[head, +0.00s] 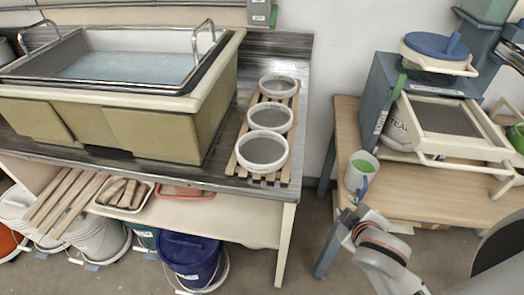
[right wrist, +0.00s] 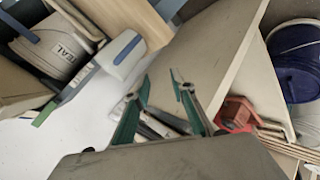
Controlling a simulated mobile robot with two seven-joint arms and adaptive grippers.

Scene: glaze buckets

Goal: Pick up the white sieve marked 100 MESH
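Three round white sieves with grey mesh stand in a row on a wooden slatted rack (head: 236,165) on the metal counter: a near one (head: 262,151), a middle one (head: 270,117) and a far one (head: 278,87). Their markings are too small to read, so I cannot tell which is 100 MESH. My right gripper (head: 350,218) is right of and below the sieves, apart from them, by the wooden table's near left corner. In the right wrist view its teal fingers (right wrist: 160,79) stand apart with nothing visibly held. My left gripper is not in view.
A large water-filled sink (head: 125,70) stands left of the rack. A blue bucket (head: 190,258) is under the counter.

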